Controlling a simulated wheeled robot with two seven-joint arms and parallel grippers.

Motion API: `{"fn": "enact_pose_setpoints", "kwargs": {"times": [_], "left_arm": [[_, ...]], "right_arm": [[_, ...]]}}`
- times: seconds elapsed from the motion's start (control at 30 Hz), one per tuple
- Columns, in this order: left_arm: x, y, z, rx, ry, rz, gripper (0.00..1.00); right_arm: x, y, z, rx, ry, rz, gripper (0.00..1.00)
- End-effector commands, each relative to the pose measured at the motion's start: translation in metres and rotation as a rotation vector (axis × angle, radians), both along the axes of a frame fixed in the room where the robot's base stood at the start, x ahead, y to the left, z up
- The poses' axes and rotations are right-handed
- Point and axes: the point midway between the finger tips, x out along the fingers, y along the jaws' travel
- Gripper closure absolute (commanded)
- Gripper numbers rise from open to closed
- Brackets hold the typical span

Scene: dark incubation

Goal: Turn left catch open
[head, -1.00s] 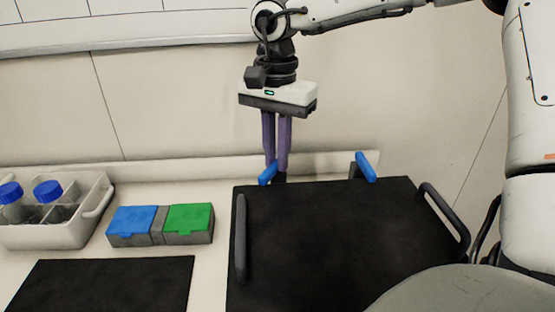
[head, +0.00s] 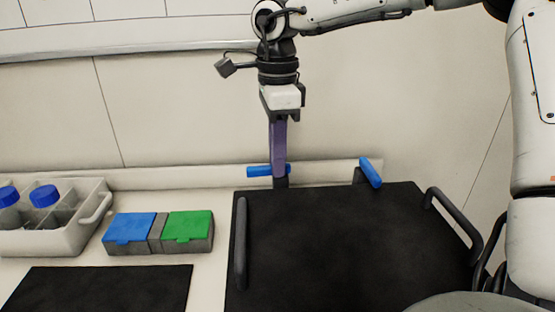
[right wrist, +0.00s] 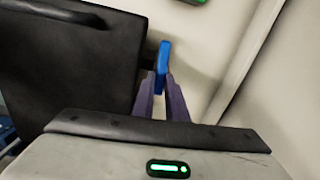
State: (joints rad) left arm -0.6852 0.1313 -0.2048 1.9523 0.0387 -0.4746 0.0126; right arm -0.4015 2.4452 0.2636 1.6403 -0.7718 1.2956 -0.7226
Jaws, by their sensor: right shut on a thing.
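The left catch (head: 259,171) is a blue lever at the back left corner of a black box lid (head: 340,240). In the head view it now lies sideways, pointing left past the lid's edge. My right gripper (head: 279,172) points down and is shut on this catch; its purple fingers hide part of it. The catch (right wrist: 163,57) also shows in the right wrist view between the fingertips (right wrist: 162,82). The right catch (head: 370,172), also blue, stands at the lid's back right and points toward the front. My left gripper is not in view.
Black handles stand at the lid's left (head: 241,243) and right (head: 453,218). A blue-and-green lidded box (head: 157,245), a white bottle rack (head: 62,238) and a black mat (head: 100,288) are on the left. A wall rises close behind the catches.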

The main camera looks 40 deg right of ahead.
Motion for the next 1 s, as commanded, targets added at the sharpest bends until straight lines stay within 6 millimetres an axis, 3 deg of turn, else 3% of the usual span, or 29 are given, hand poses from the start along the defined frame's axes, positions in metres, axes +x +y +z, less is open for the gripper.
{"fn": "enact_pose_setpoints", "kwargs": {"times": [0.3, 0.8, 0.83, 0.9, 0.93, 1.0], "left_arm": [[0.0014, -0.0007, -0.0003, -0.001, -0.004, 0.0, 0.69], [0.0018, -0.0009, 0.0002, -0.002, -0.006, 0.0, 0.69], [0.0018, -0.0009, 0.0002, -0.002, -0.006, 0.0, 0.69], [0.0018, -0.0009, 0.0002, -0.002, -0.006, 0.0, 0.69], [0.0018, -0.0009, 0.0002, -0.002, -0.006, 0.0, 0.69], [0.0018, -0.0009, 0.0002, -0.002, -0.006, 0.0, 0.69]], "right_arm": [[0.0014, -0.0014, 0.0016, -0.004, -0.004, -0.107, 1.0], [0.0016, -0.0016, 0.0019, -0.003, -0.005, -0.126, 1.0], [0.0016, -0.0016, 0.0019, -0.003, -0.005, -0.126, 0.86], [0.0015, -0.0014, 0.0017, -0.003, -0.004, -0.126, 0.74], [0.0014, -0.0013, 0.0016, -0.003, -0.004, -0.126, 0.69], [0.0012, -0.0012, 0.0013, -0.002, -0.003, -0.125, 0.69]]}}
